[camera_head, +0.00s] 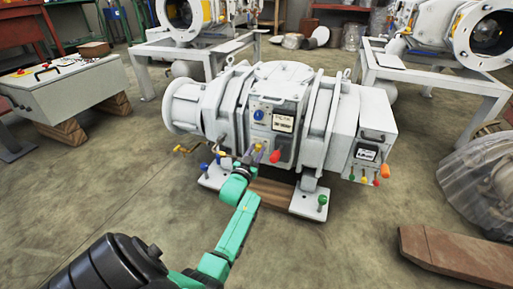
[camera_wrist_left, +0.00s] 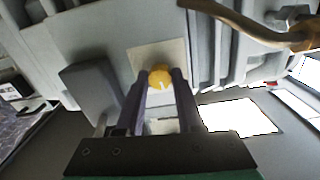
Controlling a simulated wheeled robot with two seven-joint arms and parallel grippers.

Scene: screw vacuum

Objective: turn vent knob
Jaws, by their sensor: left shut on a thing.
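The vacuum pump (camera_head: 340,115) is a large white-grey machine standing on wooden blocks in the middle of the head view. A yellow vent knob (camera_wrist_left: 159,77) sits on a pale square plate on the pump body in the left wrist view. My left gripper (camera_wrist_left: 159,88) has its two dark fingers on either side of the knob, shut on it at the fingertips. In the head view my left gripper (camera_head: 252,155) reaches the pump's lower front, left of a red knob (camera_head: 275,156). The fingertips are small there. My right gripper is not in view.
A blue knob (camera_head: 259,115) is on the pump's front panel. Several coloured knobs (camera_head: 365,179) line its right end. A curved brass-coloured handle (camera_wrist_left: 245,25) crosses the wrist view's upper right. A grey control box (camera_head: 65,88) stands left. Open concrete floor lies in front.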

